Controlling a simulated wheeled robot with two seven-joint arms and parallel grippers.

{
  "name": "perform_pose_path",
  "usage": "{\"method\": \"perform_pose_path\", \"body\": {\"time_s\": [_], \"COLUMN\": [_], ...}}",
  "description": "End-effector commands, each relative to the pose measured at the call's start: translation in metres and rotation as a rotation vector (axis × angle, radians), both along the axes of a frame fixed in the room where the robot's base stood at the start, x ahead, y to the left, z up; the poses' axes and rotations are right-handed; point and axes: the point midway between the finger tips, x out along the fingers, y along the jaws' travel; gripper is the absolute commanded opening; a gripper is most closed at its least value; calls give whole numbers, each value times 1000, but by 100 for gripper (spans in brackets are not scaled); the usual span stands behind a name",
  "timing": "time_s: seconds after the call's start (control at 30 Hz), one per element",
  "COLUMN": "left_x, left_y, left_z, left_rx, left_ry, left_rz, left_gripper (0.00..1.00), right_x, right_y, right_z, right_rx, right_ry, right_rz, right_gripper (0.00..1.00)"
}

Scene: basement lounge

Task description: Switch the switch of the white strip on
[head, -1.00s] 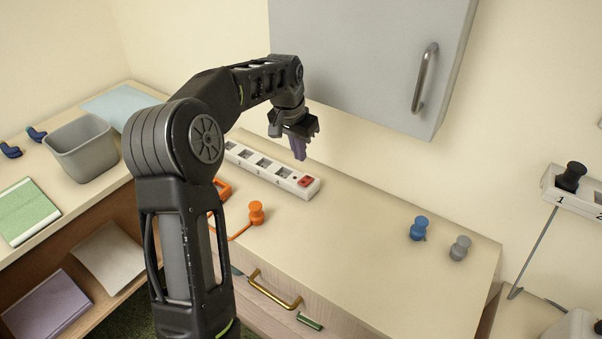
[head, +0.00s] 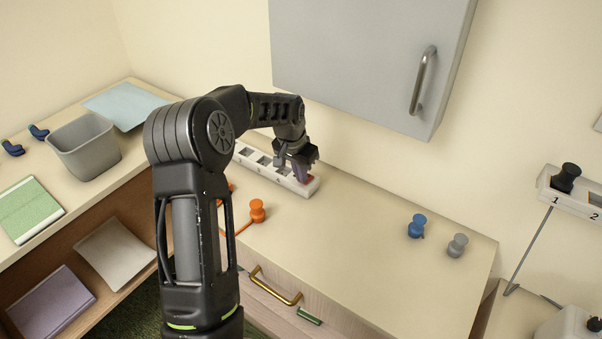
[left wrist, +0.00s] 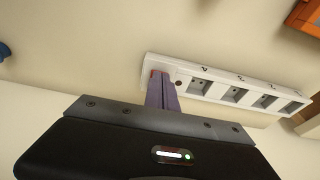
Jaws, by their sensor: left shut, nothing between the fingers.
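The white strip (head: 291,185) lies on the cabinet top, with several numbered sockets along it. It also shows in the left wrist view (left wrist: 222,89). Its red switch (head: 310,180) is at the right end and is mostly hidden by my left gripper (head: 303,179). In the left wrist view the shut purple fingers (left wrist: 160,78) reach down to the switch end of the strip and cover most of the red. They look to be at or touching the switch; contact and the switch's position cannot be told. My right gripper is not in view.
An orange plug (head: 257,210) with a cord stands in front of the strip. A blue plug (head: 416,226) and a grey plug (head: 457,246) stand to the right. A grey wall cabinet (head: 365,60) hangs above. The cabinet top between is clear.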

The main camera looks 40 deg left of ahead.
Motion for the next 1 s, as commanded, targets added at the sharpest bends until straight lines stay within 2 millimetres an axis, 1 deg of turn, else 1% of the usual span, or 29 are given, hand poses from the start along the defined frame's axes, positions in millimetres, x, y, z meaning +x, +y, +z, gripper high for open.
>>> {"method": "perform_pose_path", "body": {"time_s": [0.03, 0.1, 0.17, 0.37, 0.7, 1.0], "left_x": [-1, -3, -2, -2, 9, 12], "left_y": [0, 0, 0, 0, 0, 0], "left_z": [-7, -10, -6, -6, 1, 2], "left_rx": [0, 0, 0, 0, -1, -1], "left_ry": [1, -3, -2, -2, -2, -2], "left_rz": [0, 0, 0, 0, 0, 0], "left_gripper": [0, 0, 0, 0, 0, 0], "right_x": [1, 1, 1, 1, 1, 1], "right_y": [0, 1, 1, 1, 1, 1], "right_z": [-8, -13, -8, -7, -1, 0], "right_rx": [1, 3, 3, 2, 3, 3], "right_ry": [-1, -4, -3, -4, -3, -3], "right_rz": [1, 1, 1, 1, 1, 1], "right_gripper": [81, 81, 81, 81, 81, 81]}}
